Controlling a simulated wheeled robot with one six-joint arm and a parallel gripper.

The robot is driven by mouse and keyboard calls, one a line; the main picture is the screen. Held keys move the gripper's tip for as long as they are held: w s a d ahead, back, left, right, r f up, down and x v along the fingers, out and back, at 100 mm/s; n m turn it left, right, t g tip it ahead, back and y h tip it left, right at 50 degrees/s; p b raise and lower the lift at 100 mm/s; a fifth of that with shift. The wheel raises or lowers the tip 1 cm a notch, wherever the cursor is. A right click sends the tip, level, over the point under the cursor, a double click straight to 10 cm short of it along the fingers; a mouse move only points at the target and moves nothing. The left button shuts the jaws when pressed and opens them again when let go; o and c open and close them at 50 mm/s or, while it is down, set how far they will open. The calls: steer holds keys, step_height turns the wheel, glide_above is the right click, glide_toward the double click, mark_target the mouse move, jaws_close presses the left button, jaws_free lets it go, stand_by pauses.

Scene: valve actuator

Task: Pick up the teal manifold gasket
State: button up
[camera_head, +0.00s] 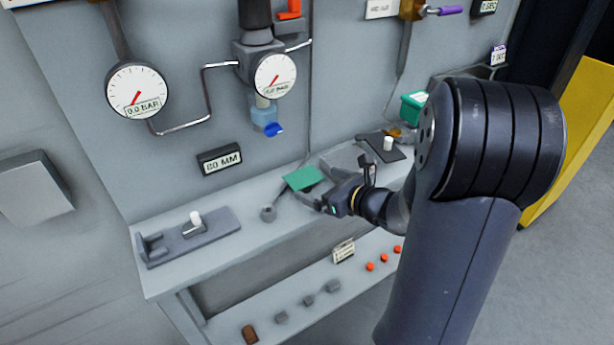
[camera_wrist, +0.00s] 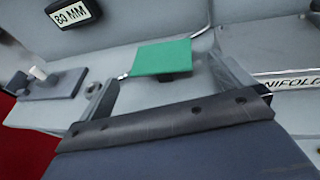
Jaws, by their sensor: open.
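The teal manifold gasket (camera_head: 304,178) is a flat plate near the back of the grey bench, beside my gripper. In the wrist view the gasket (camera_wrist: 162,57) shows ahead, between the two fingers, with a dark piece under its near edge. My gripper (camera_head: 314,188) is open and empty, with its fingers spread to either side of the gasket's near side. In the wrist view my gripper (camera_wrist: 166,86) has a finger left and right of the frame's middle. I cannot tell its exact height relative to the gasket.
A grey fixture with a white peg (camera_head: 196,218) stands on the bench at left, and a small grey ring (camera_head: 268,213) lies nearer the gasket. A green box (camera_head: 413,108) is mounted behind at right. A lower shelf (camera_head: 290,319) carries several small parts.

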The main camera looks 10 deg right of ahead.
mark_target(305, 179)
steer(key=p+x, duration=0.1)
steer(key=x, duration=0.6)
steer(key=shift+a+f, duration=0.1)
steer(key=shift+c, duration=0.6)
steer(key=c, duration=0.6)
